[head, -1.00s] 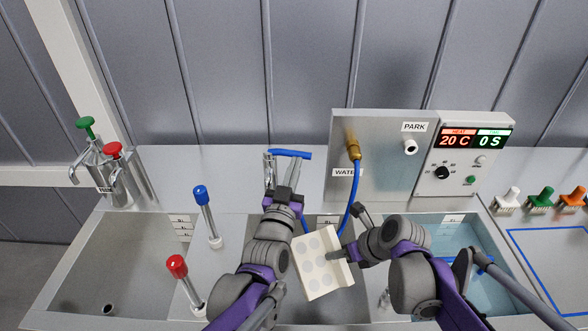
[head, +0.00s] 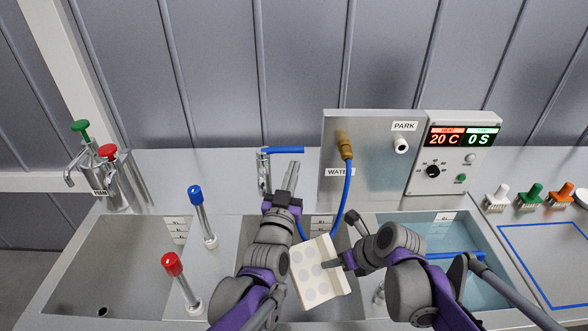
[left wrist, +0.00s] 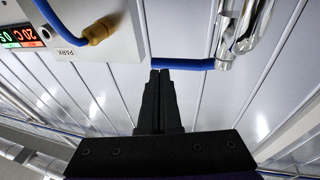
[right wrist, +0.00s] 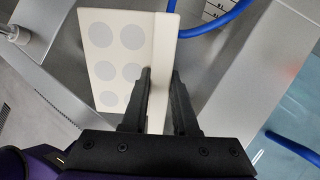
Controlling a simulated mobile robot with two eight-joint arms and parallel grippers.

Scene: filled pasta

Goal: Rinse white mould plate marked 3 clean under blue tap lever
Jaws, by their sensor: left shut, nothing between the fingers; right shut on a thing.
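The white mould plate (head: 316,283) is over the middle basin, tilted, its face of pale grey round marks turned up. My right gripper (head: 342,264) is shut on its raised edge; the right wrist view shows the fingers (right wrist: 160,75) either side of that edge (right wrist: 163,45). No number 3 is readable. The blue tap lever (head: 285,150) sits on the chrome tap (head: 264,172) behind the basin. My left gripper (head: 296,165) is shut and empty, close by the lever's free end; in the left wrist view its tips (left wrist: 160,73) are just below the lever (left wrist: 185,65). No water stream is visible.
A blue hose (head: 346,195) hangs from a brass fitting on the panel (head: 365,170) into the middle basin. Blue-topped (head: 196,195) and red-topped (head: 172,265) posts stand left of it. A water-filled basin (head: 470,250) is at right, brushes (head: 530,192) beyond. The left basin (head: 120,260) is empty.

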